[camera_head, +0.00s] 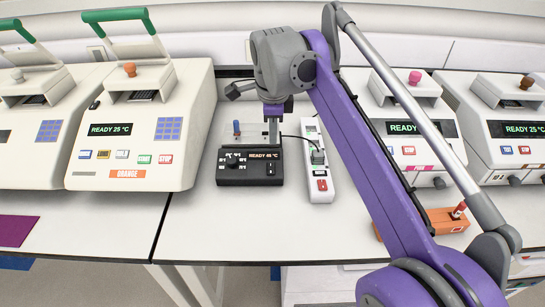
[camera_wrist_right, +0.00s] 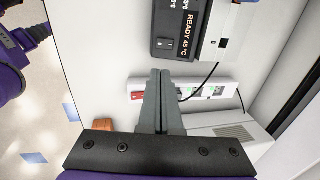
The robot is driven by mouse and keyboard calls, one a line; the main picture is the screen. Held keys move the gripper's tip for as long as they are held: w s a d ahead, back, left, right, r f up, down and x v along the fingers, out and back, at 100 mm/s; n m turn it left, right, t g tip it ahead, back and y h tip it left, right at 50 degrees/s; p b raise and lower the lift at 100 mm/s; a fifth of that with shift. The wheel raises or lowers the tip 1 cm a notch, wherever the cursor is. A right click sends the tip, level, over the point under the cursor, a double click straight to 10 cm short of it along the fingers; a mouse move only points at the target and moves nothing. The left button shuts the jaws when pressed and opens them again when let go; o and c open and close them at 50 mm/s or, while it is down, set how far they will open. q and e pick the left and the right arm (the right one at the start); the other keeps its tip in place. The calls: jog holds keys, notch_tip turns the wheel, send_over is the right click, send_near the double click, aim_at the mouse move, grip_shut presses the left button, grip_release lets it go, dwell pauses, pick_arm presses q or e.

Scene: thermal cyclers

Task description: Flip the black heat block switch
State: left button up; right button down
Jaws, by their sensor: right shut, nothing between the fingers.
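The black heat block (camera_head: 234,181) stands on the bench in the middle of the head view, its display reading READY 45 °C. Its small black switch (camera_head: 270,169) is on the right of the front panel. The block also shows at the top of the right wrist view (camera_wrist_right: 178,50), with the switch (camera_wrist_right: 165,43) at its corner. My right gripper (camera_head: 273,143) is shut and empty, pointing down over the block's right part in the head view. In the right wrist view its fingertips (camera_wrist_right: 160,73) appear apart from the switch. My left gripper is not in view.
A white power strip (camera_head: 319,184) with a red switch lies right of the block, with a black cable nearby. White thermal cyclers stand on the left (camera_head: 110,165) and right (camera_head: 415,150). An orange rack (camera_head: 447,221) lies front right. The bench before the block is clear.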

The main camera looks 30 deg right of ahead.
jog(key=b, duration=0.1)
send_near(273, 172)
jog(key=x, duration=0.6)
jog(key=shift+w+d+f, duration=0.1)
jog(key=shift+w+f, duration=0.1)
jog(key=shift+f, duration=0.15)
jog(key=shift+f, duration=0.15)
jog(key=shift+s+f, duration=0.1)
jog(key=shift+f, duration=0.2)
jog(key=shift+s, duration=0.25)
jog(key=shift+w, duration=0.2)
